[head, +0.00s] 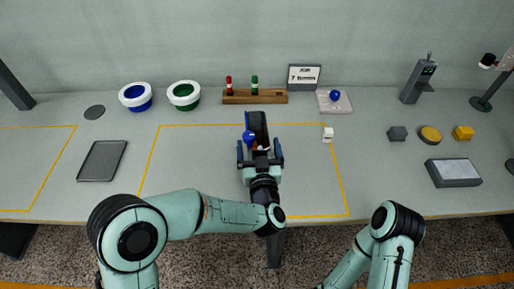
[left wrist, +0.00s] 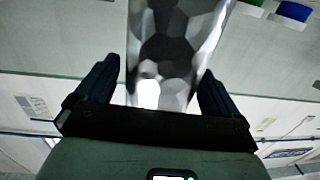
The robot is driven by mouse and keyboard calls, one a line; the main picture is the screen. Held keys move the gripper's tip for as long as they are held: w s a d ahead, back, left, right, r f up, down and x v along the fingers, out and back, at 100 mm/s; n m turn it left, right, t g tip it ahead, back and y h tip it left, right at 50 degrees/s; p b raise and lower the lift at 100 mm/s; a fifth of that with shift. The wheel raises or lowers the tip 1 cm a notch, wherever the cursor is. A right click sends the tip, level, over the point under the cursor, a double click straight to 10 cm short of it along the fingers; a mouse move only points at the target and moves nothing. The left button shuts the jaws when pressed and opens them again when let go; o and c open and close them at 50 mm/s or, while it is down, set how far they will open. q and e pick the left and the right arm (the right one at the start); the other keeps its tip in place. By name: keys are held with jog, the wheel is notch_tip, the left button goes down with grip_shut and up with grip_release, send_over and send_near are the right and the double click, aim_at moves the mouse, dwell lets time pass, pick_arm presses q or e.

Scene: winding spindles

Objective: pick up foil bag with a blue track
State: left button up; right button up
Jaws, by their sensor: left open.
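The foil bag (head: 258,125) looks dark and shiny in the head view, standing out beyond my left gripper, with a blue part (head: 249,137) at its left side. In the left wrist view the foil bag (left wrist: 172,45) is a silvery, creased surface between the two fingers. My left gripper (head: 260,148) is open, with a finger on each side of the bag's near end; a gap shows beside the fingers in the left wrist view (left wrist: 160,72). The bag's lower part is hidden by the gripper. My right gripper is out of view.
A wooden rack (head: 254,97) with a red and a green spindle stands behind the bag. Blue (head: 136,104) and green (head: 184,104) bowls stand left of it. A small white block (head: 327,139) lies to the right. A dark tray (head: 102,161) lies at left.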

pick_arm(q)
jog(key=shift+w+a, duration=0.1)
jog(key=shift+w, duration=1.15)
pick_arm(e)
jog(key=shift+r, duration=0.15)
pick_arm(q)
jog(key=c, duration=1.6)
notch_tip(320, 180, up, 20)
jog(key=p, duration=0.3)
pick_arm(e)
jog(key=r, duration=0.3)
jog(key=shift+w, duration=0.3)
